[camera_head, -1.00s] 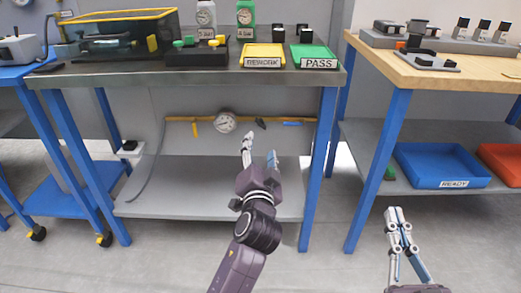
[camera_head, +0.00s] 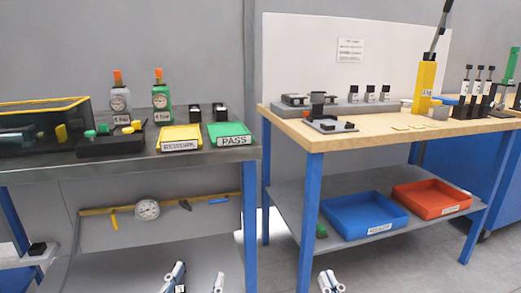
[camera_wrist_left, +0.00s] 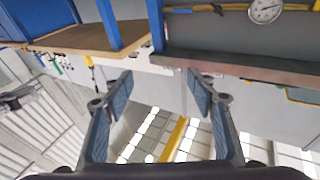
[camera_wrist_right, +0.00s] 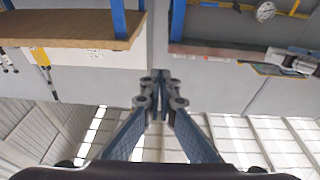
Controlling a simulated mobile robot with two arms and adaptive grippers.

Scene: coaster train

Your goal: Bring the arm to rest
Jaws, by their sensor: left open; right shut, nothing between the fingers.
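My left gripper (camera_head: 196,277) is at the bottom edge of the head view, in front of the lower shelf of the grey table. Its two fingers are spread apart, with nothing between them in the left wrist view (camera_wrist_left: 158,88). My right gripper (camera_head: 329,282) is at the bottom edge, to the right of the left one. Its fingertips meet in the right wrist view (camera_wrist_right: 160,78), with nothing between them. Both grippers are below the table tops and apart from the furniture. Most of both arms is out of the head view.
The grey table (camera_head: 200,156) carries a yellow tray (camera_head: 181,133) and a green PASS tray (camera_head: 229,128). The wooden table (camera_head: 375,134) stands at right, with a blue bin (camera_head: 350,231) and a red bin (camera_head: 432,212) on its shelf. Open floor lies between the tables.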

